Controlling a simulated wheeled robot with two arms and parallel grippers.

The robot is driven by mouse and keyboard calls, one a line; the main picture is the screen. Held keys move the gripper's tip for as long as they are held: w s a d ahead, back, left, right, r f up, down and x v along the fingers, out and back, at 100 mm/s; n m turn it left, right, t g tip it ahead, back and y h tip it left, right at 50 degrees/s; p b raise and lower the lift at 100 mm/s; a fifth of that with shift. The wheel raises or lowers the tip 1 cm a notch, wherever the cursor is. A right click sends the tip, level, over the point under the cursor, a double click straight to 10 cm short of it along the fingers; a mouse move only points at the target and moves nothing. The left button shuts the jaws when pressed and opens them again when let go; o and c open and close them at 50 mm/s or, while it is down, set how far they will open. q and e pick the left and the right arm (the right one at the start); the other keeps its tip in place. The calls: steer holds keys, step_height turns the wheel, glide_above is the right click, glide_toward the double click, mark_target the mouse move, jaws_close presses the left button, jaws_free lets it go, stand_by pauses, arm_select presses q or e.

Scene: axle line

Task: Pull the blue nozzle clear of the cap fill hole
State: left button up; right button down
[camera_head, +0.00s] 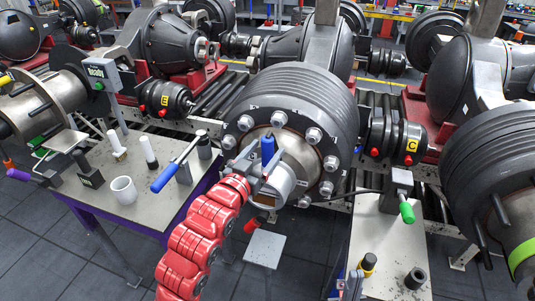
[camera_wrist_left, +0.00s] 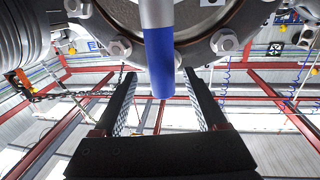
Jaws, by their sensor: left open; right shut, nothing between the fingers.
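The blue nozzle (camera_head: 267,149) stands out at the front of the large bolted wheel hub (camera_head: 309,160), beside the pale round cap (camera_head: 284,181). In the left wrist view the nozzle (camera_wrist_left: 159,62) is a blue cylinder on a silver stem, near the hub's bolts. My left gripper (camera_head: 254,163), on the red arm, is at the hub front around the nozzle. Its two fingers (camera_wrist_left: 161,100) are open, one on each side of the nozzle, with visible gaps. The fill hole and the nozzle's seat in it are hidden. My right gripper is not in view.
A bench (camera_head: 128,207) at left holds a white mug (camera_head: 123,190), white bottles (camera_head: 149,153) and a blue-handled tool (camera_head: 165,178). Other axle assemblies crowd the back and right.

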arm_select(q)
steer(key=shift+w+d+r, duration=0.1)
steer(key=shift+w+d, duration=0.05)
steer(key=p+x, duration=0.3)
steer(key=x, duration=0.1)
steer(key=shift+w, duration=0.45)
jaws_close()
